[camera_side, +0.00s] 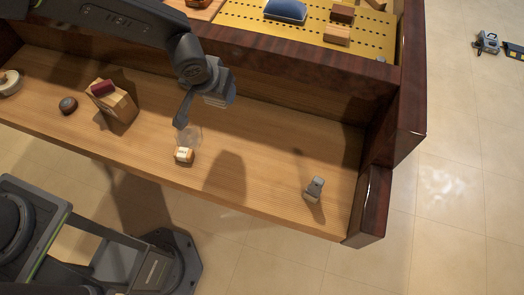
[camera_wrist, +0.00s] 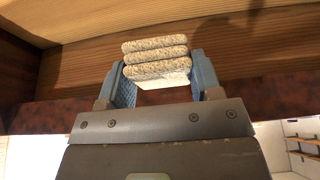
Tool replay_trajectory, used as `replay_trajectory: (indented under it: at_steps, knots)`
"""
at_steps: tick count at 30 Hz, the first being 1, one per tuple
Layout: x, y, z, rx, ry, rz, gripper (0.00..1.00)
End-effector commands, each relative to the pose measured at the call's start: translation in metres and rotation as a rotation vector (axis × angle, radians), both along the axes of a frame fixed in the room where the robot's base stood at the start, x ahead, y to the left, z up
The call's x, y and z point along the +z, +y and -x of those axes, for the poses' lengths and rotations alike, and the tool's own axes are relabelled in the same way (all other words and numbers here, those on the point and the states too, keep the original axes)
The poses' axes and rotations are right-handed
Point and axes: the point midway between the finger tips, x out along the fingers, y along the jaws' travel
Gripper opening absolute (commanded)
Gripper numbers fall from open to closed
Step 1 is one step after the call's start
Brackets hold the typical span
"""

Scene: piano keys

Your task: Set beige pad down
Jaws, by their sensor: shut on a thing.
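The beige pad (camera_wrist: 157,58) shows in the wrist view as a speckled, ribbed block with a pale underside. My gripper (camera_wrist: 155,82) is shut on it, with one blue-grey finger at each side. In the side view, my gripper (camera_side: 188,137) reaches down over the wooden ledge, and the small pale pad (camera_side: 184,155) is at its tip near the ledge's front edge. Whether the pad touches the wood cannot be told.
On the wooden ledge (camera_side: 270,150) stand a wooden block with a dark red piece (camera_side: 115,100), a dark round item (camera_side: 68,104) and a small grey item (camera_side: 314,188). The ledge between the pad and the grey item is clear. A dark wall (camera_side: 300,65) rises behind.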

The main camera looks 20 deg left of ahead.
Motion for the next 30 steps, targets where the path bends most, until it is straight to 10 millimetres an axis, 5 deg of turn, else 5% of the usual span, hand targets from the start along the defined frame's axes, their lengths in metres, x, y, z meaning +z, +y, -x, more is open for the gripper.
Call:
replay_trajectory:
  at_steps: [3, 10, 22, 30]
  knots:
    - [-0.035, 0.0, 0.001, -0.001, 0.003, -0.001, 0.36]
    - [-0.061, -0.009, 0.002, -0.004, -0.001, 0.001, 0.36]
    - [-0.111, -0.09, 0.018, -0.004, -0.002, 0.0, 0.36]
    - [-0.127, -0.114, 0.023, 0.001, -0.001, -0.001, 0.36]
